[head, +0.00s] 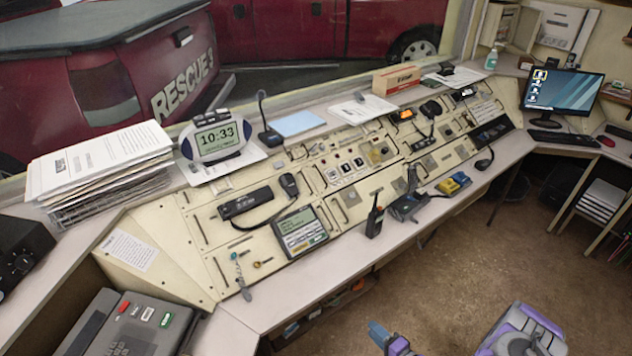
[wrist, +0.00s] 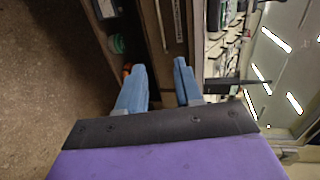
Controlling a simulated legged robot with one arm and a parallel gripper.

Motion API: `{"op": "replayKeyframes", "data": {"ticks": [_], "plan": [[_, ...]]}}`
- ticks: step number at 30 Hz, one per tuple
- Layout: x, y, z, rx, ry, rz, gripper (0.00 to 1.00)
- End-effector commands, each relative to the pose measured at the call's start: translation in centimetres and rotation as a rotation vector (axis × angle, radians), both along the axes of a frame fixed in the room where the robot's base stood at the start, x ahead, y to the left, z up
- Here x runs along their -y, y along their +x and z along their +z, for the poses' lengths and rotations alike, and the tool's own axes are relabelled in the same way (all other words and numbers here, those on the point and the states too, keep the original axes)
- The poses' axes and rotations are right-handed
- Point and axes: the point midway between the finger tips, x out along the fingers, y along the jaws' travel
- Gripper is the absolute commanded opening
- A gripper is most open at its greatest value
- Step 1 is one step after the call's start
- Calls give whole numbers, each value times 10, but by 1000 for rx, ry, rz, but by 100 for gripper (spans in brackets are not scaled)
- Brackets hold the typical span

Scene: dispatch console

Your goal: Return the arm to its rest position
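My gripper (head: 388,338) shows at the bottom edge of the head view, low over the brown floor in front of the console. Only its blue fingers and a small part behind them show there. A purple part of my arm (head: 525,330) is to the right of it, cut off by the frame. In the wrist view, the two blue fingers of my gripper (wrist: 159,80) stand apart with nothing between them. The view there is turned on its side.
The slanted dispatch console (head: 205,255) with its worktop runs across the middle. A handheld radio (head: 375,215) stands near its front edge. A grey desk phone (head: 140,325) is at lower left, a monitor (head: 560,90) at upper right. The floor (head: 470,250) before the console is open.

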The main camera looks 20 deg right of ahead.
Motion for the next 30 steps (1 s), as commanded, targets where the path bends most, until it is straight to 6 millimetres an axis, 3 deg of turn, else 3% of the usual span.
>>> {"op": "replayKeyframes", "data": {"ticks": [8, 17, 23, 30], "plan": [[15, 10, -2, -78, -138, 57, 35], [66, 35, 13, -310, -542, 200, 35], [94, 47, 46, -457, -774, 274, 35], [113, 56, 109, -617, -1003, 337, 35]]}}
